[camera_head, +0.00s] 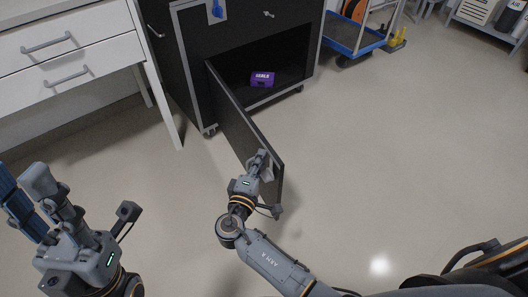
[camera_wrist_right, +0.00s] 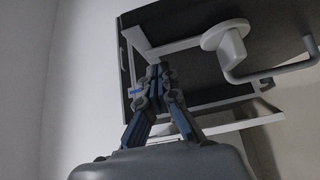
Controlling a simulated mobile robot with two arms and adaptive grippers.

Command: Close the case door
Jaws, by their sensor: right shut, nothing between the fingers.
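The case (camera_head: 205,60) is black with grey edging and stands on castors at the top centre of the head view. Its door (camera_head: 243,128) is open and swings out towards me from the left side of the opening. My right gripper (camera_head: 265,158) is at the free end of the door, over its face; contact is unclear. In the right wrist view its fingers (camera_wrist_right: 158,75) are together and hold nothing. A pale handle (camera_wrist_right: 275,70) on a dark panel shows beside them. My left gripper (camera_head: 28,195) is at the lower left, fingers apart, away from the case.
A purple box (camera_head: 262,79) lies inside the case. A white drawer cabinet (camera_head: 75,60) stands left of it. A blue trolley (camera_head: 352,38) and a yellow object (camera_head: 397,40) stand behind to the right. The floor right of the door is clear.

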